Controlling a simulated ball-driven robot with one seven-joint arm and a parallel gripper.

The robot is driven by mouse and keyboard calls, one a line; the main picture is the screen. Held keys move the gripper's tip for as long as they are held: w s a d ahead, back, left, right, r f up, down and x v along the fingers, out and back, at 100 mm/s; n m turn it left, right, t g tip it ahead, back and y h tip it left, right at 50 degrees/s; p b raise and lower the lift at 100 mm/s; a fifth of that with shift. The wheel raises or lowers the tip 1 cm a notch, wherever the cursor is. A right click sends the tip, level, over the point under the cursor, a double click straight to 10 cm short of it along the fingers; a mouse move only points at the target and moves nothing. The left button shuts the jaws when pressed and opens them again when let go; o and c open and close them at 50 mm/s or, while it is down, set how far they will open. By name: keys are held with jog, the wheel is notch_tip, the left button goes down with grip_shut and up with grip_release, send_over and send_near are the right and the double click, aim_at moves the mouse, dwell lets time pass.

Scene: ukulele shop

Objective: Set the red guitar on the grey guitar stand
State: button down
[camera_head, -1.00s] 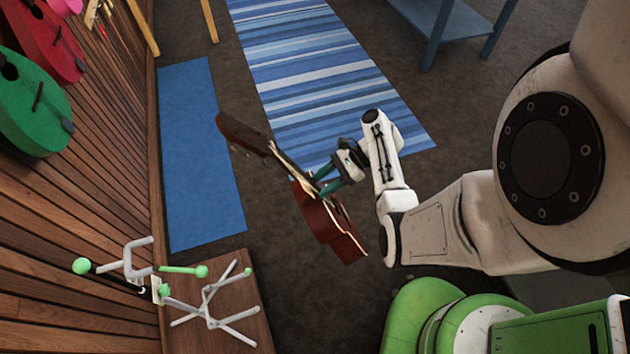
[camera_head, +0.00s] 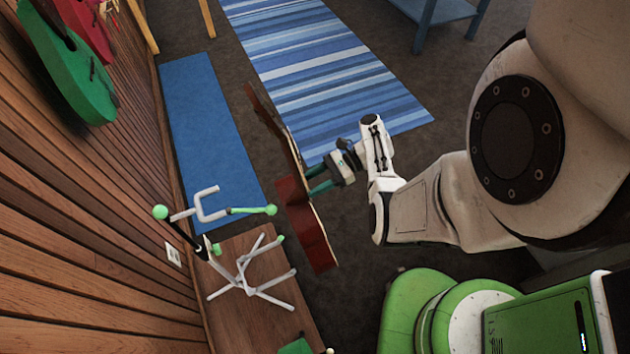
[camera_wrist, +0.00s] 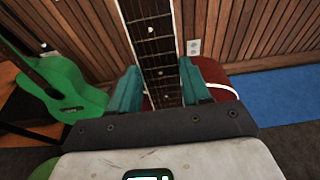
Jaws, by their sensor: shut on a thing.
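The red guitar (camera_head: 307,235) is held in the air, its body low and its neck slanting up and to the left in the head view. My gripper (camera_head: 318,180) is shut on its neck; the wrist view shows the fretted neck (camera_wrist: 150,50) between the two teal fingers, with the red body partly hidden behind them. The grey guitar stand (camera_head: 250,270), with light grey legs, green tips and a forked top (camera_head: 210,205), stands on a wooden platform to the left of the guitar. The guitar and stand are apart.
The wooden platform (camera_head: 225,325) lies against the slatted wall (camera_head: 90,230). A green guitar (camera_wrist: 65,90) shows at left in the wrist view. Another green instrument (camera_head: 70,65) hangs on the wall. A blue mat (camera_head: 205,130) and striped rug (camera_head: 320,70) cover the floor behind.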

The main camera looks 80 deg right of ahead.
jog(key=w+a, duration=0.8)
jog(key=w, duration=0.3)
jog(key=shift+a+f, duration=0.25)
jog(key=shift+a, duration=0.05)
dwell(0.8)
jog(key=shift+w+a, duration=0.1)
jog(key=shift+w, duration=0.1)
dwell(0.5)
jog(key=w+a, duration=0.3)
jog(key=w, duration=0.2)
jog(key=shift+a+p, duration=0.4)
dwell(0.9)
jog(key=shift+w+a+f, duration=0.15)
jog(key=shift+w, duration=0.05)
jog(key=shift+f+b, duration=0.3)
jog(key=shift+f, duration=0.05)
dwell(0.7)
jog(key=shift+w+a+f+b, duration=0.1)
jog(key=shift+w+f+b, duration=0.05)
jog(key=shift+f+b, duration=2)
jog(key=shift+f, duration=0.3)
